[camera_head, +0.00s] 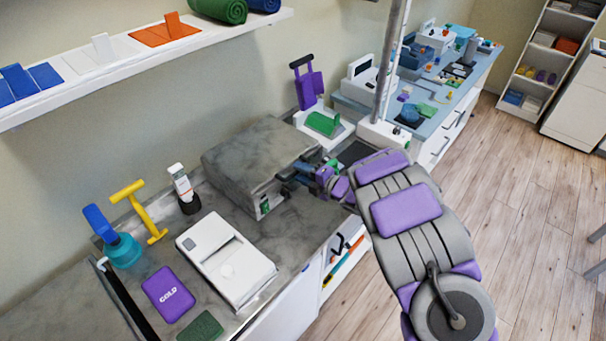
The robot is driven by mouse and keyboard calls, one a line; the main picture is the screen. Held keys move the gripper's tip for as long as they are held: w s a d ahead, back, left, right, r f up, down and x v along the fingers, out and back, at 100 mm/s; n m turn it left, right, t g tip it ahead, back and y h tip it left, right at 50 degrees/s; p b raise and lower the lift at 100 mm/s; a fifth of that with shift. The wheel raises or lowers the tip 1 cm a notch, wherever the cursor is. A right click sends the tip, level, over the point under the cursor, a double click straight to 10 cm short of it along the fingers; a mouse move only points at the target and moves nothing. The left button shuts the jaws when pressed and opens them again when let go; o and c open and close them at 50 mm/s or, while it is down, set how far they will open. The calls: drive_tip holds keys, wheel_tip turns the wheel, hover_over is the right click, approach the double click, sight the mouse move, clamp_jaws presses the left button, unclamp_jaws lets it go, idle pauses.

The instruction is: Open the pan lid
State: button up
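No round cooking pan shows. A large grey stone-patterned box (258,158) with a flat closed top stands on the counter (305,225); a small green-marked panel (265,206) is low on its front end. I cannot tell which of these is the pan with the lid. My gripper (290,178) is at the box's right front side, close to its edge; contact is unclear. Its fingers are small and dark here, so their opening cannot be made out. My grey and purple arm hides part of the counter's right end.
A white shelf (120,66) overhangs the back. A metal post (391,60) stands behind. The wooden floor at right is clear.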

drive_tip(key=shift+c, duration=0.3)
clamp_jaws()
idle(0.4)
